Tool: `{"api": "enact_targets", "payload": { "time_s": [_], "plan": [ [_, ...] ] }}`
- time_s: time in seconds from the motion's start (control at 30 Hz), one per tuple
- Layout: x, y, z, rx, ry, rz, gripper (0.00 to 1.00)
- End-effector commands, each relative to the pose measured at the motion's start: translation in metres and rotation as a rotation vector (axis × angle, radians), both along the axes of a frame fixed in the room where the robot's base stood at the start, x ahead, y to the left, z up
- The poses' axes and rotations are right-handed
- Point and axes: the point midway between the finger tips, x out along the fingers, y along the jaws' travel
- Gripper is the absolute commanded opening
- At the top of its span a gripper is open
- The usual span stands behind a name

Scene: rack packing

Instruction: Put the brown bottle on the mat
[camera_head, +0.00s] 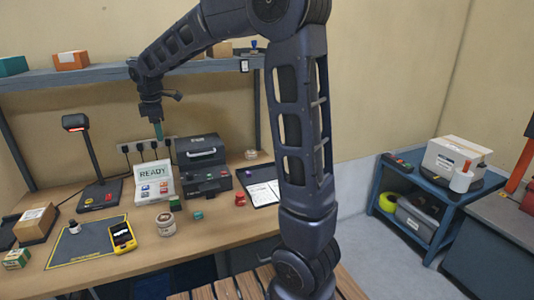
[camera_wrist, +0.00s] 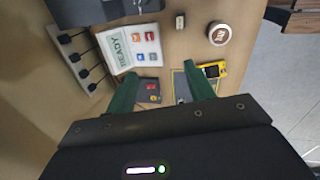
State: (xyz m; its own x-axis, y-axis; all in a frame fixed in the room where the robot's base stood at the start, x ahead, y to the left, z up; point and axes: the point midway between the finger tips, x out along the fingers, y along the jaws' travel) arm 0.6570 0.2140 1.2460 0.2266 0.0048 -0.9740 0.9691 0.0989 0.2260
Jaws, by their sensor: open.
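A small dark brown bottle (camera_head: 75,228) with a pale cap or label stands upright on the mat, near its back edge, in the head view. The mat (camera_head: 62,254) is dark grey with a yellow border, at the left front of the bench. My gripper (camera_head: 158,130) is high above the back of the bench, right of the mat and well apart from the bottle. In the wrist view its two green fingers (camera_wrist: 160,72) are spread with nothing between them. Part of the mat (camera_wrist: 180,90) shows beyond the fingers; I cannot make out the bottle there.
A yellow meter (camera_head: 122,237) lies at the mat's right edge. A lamp (camera_head: 102,192) stands behind the mat, and a cardboard box (camera_head: 35,221) sits left. A READY sign (camera_head: 154,183), black machine (camera_head: 202,165) and round jar (camera_head: 166,224) are to the right. A shelf (camera_head: 100,75) runs above.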

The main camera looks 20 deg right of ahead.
Motion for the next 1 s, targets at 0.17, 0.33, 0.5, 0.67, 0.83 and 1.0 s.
{"api": "enact_targets", "payload": {
  "time_s": [0.17, 0.33, 0.5, 0.67, 0.83, 1.0],
  "plan": [
    [-0.031, -0.068, 0.020, 0.062, -0.024, -0.246, 0.53],
    [-0.067, -0.125, 0.029, 0.126, -0.044, -0.480, 0.53],
    [-0.108, -0.174, 0.031, 0.194, -0.064, -0.713, 0.53],
    [-0.149, -0.215, 0.027, 0.264, -0.082, -0.931, 0.53],
    [-0.194, -0.249, 0.016, 0.345, -0.100, -1.161, 0.53],
    [-0.237, -0.275, -0.001, 0.426, -0.116, -1.376, 0.53]
  ]
}}
